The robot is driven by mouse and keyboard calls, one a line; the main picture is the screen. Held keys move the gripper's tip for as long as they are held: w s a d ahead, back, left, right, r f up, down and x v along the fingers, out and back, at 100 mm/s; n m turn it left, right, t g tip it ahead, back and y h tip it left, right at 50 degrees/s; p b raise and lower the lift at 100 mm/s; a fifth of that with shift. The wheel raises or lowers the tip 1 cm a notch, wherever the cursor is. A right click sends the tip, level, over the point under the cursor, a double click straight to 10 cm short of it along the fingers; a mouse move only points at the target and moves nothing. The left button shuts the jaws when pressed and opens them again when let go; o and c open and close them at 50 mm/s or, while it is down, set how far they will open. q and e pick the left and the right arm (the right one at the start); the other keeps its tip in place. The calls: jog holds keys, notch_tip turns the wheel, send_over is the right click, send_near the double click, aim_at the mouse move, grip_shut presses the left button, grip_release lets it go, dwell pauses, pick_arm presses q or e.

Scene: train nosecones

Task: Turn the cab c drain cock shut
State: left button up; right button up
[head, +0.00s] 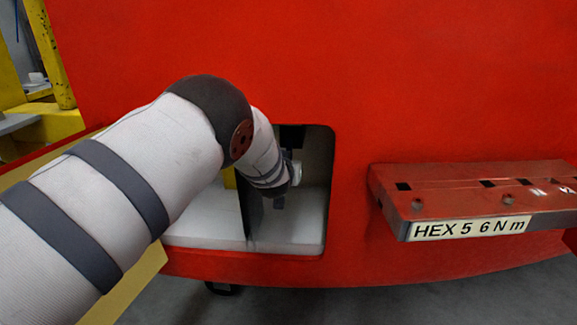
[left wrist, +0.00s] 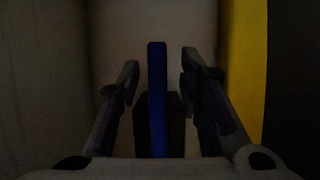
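My left arm comes in from the left in the head view and reaches into a rectangular opening in the red nosecone. My left gripper (left wrist: 159,66) is inside that opening. In the left wrist view its two dark fingers are open, one on each side of an upright blue lever (left wrist: 157,95), which looks like the drain cock's handle. Gaps show between the lever and both fingers, so neither visibly touches it. A dark block (left wrist: 175,125) shows around the lever's lower part. In the head view the lever is hidden and the gripper is mostly hidden. My right gripper is not in view.
The red nosecone (head: 400,70) fills most of the head view. The opening has a pale floor (head: 290,240) and a dark upright divider. A red shelf (head: 470,180) labelled "HEX 5 6 N m" juts out at right. A yellow strip (left wrist: 243,80) stands right of the gripper.

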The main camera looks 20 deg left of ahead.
pick_arm(q)
jog(key=v, duration=1.2)
